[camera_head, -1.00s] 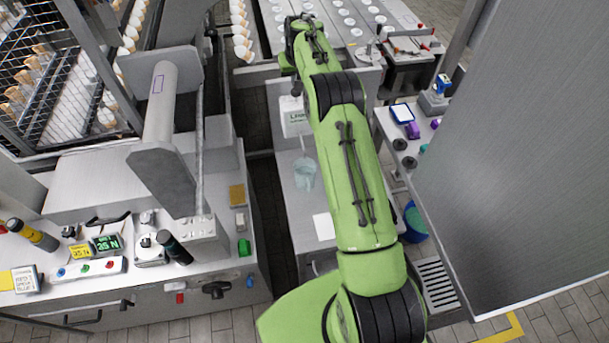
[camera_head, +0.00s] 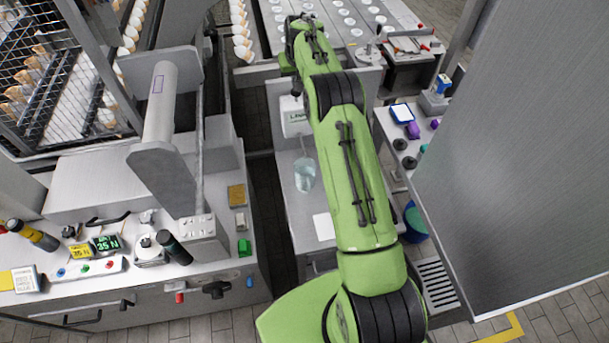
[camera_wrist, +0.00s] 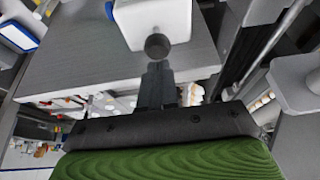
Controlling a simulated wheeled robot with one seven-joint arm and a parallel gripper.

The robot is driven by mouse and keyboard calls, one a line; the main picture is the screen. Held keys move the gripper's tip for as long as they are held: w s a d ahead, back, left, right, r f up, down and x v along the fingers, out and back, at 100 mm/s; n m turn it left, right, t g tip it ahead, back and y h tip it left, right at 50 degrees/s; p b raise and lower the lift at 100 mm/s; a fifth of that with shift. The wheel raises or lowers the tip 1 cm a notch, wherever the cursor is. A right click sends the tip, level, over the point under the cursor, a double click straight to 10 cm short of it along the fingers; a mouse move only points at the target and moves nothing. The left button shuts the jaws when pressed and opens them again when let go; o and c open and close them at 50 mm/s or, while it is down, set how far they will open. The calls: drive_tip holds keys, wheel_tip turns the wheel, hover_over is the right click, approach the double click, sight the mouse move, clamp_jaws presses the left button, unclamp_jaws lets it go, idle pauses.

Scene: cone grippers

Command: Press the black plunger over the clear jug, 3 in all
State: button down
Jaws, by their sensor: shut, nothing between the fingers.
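The clear jug (camera_head: 305,175) stands on the grey counter below the white dispenser (camera_head: 296,122), which has a label on its front. In the wrist view the black plunger (camera_wrist: 157,46) shows as a round dark knob against the white dispenser body (camera_wrist: 150,18). My gripper (camera_wrist: 156,68) is shut and empty, its fingertips pointing at the plunger and very close to it. I cannot tell whether they touch. In the head view my arm hides part of the dispenser, and the plunger cannot be made out clearly. The jug is not visible in the wrist view.
A white sheet (camera_head: 324,227) lies on the counter in front of the jug. A machine with a control panel (camera_head: 90,268) stands at the left. A side shelf (camera_head: 395,130) with small items is right of my arm. A large grey panel (camera_head: 545,150) blocks the far right.

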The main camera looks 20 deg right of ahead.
drive_tip(key=shift+f+b, duration=0.85)
drive_tip(key=shift+f, duration=0.6)
drive_tip(key=shift+s, duration=0.1)
drive_tip(key=shift+r+p, duration=1.4)
drive_tip(key=shift+f, duration=0.15)
